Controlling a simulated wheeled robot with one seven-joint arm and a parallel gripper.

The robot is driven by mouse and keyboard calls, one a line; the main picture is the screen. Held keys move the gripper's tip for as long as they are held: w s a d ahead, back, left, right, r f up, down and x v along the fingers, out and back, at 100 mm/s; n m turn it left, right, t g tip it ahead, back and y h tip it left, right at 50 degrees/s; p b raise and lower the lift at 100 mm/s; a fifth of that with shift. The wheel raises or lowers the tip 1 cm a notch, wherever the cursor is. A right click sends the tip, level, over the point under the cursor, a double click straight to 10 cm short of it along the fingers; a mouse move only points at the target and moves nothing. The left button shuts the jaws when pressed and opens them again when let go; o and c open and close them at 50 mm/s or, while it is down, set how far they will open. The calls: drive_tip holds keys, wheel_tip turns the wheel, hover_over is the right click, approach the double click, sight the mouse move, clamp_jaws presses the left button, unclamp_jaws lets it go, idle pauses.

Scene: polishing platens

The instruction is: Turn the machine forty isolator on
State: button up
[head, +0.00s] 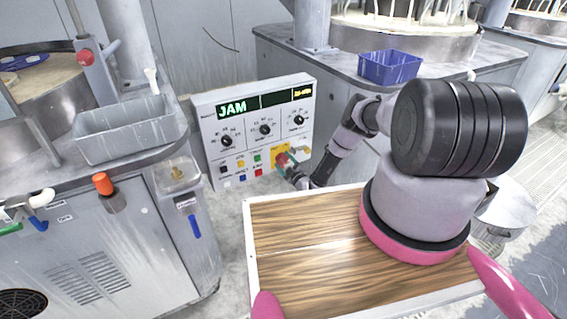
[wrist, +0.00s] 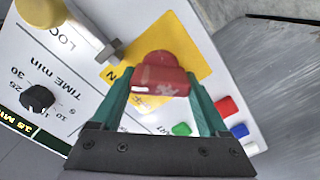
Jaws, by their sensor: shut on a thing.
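The control panel (head: 250,125) is a pale box with a lit display reading "JAM", three dials and small coloured buttons. Its red isolator handle (head: 282,159) sits on a yellow plate at the panel's lower right. In the wrist view the red handle (wrist: 160,76) stands between my green fingers against the yellow plate (wrist: 190,45). My gripper (wrist: 158,88) is shut on the handle, a finger on each side. In the head view my gripper (head: 287,166) reaches the panel from the right. I cannot read a machine number; the handle's marking is unclear.
A brass-coloured cylinder with a grey bar (wrist: 70,20) stands close beside the yellow plate. A grey tray (head: 125,130) and an orange-capped post (head: 104,185) are on the left machine. A blue bin (head: 390,67) sits on the bench behind. A wood-topped surface (head: 305,245) lies in front.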

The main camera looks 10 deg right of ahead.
drive_tip(key=shift+f, duration=0.1)
idle(0.4)
drive_tip(key=o, duration=1.2)
drive_tip(key=shift+o, duration=0.2)
drive_tip(key=v, duration=1.1)
